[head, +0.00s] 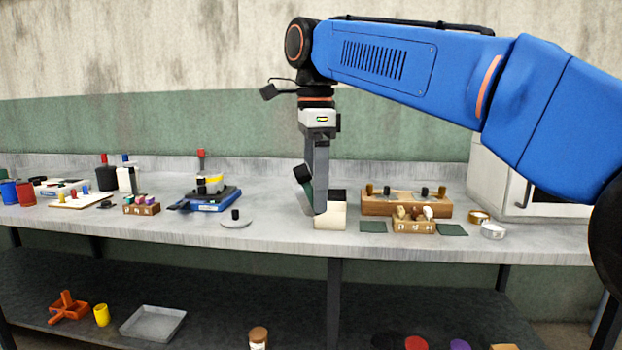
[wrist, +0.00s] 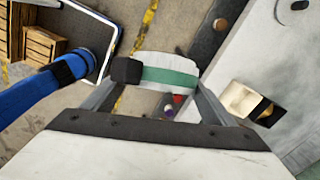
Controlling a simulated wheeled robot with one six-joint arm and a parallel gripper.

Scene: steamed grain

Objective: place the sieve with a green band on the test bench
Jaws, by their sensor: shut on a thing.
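My gripper (head: 318,208) is shut on the sieve with a green band (wrist: 171,77), a pale piece with a black knob. In the wrist view the sieve lies between the fingers (wrist: 157,88), with floor behind it. In the head view the sieve (head: 307,190) is mostly hidden by the gripper, tilted, with its knob toward the left. The long grey bench (head: 280,232) stands behind; the wrist view shows its top (wrist: 215,85) to the right. The gripper appears to be in front of the bench's front edge, with the sieve off the surface.
A cream box with a dark opening (head: 331,218) stands behind the gripper. To its right are a wooden rack (head: 377,208), a small wooden block (head: 414,227) and dark green mats (head: 373,227). A blue scale (head: 213,205) and a grey disc with a knob (head: 236,223) stand left. Bare bench lies between disc and box.

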